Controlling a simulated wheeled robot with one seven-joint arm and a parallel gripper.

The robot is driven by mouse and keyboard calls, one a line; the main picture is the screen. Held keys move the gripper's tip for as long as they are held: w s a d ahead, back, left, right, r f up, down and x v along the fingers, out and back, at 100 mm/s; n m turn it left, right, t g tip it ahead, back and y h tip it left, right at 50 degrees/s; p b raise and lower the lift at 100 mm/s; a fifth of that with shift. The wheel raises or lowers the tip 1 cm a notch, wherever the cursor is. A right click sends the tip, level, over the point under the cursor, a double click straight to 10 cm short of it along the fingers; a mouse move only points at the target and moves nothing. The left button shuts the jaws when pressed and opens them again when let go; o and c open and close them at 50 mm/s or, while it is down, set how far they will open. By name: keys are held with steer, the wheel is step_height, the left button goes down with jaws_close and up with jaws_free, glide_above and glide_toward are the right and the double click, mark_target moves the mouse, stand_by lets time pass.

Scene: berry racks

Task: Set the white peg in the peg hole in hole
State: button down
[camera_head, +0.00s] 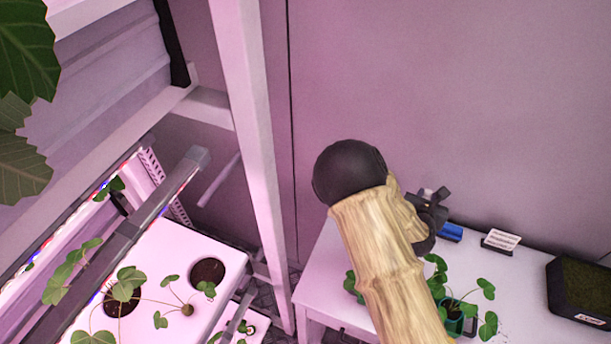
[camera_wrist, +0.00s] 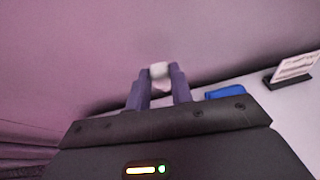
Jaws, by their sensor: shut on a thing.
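My gripper (camera_head: 432,200) is raised above the back of the white table, partly behind my own arm in the head view. In the wrist view, its two fingers (camera_wrist: 160,84) are shut on a small white peg (camera_wrist: 159,70) at their tips. A white bit of the peg (camera_head: 428,193) also shows in the head view. A blue block (camera_head: 450,232) lies on the table just right of and below the gripper; it shows in the wrist view too (camera_wrist: 225,92), right of the fingers. I cannot make out a peg hole.
A white label card (camera_head: 501,240) and a dark tray (camera_head: 560,300) stand on the white table (camera_head: 318,285) at right. Potted seedlings (camera_head: 470,308) stand nearer. A white rack panel (camera_head: 170,262) with plants and a white post (camera_head: 245,150) are at left.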

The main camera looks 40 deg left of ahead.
steer(key=s+d+f+h+p, duration=0.1)
steer(key=d+p, duration=0.1)
steer(key=d, duration=0.8)
steer(key=s+d+f+m+p, duration=0.1)
steer(key=s+d+p, duration=0.1)
steer(key=d, duration=0.9)
steer(key=shift+s+m+h, duration=0.3)
steer(key=shift+h, duration=0.1)
steer(key=shift+f, duration=0.2)
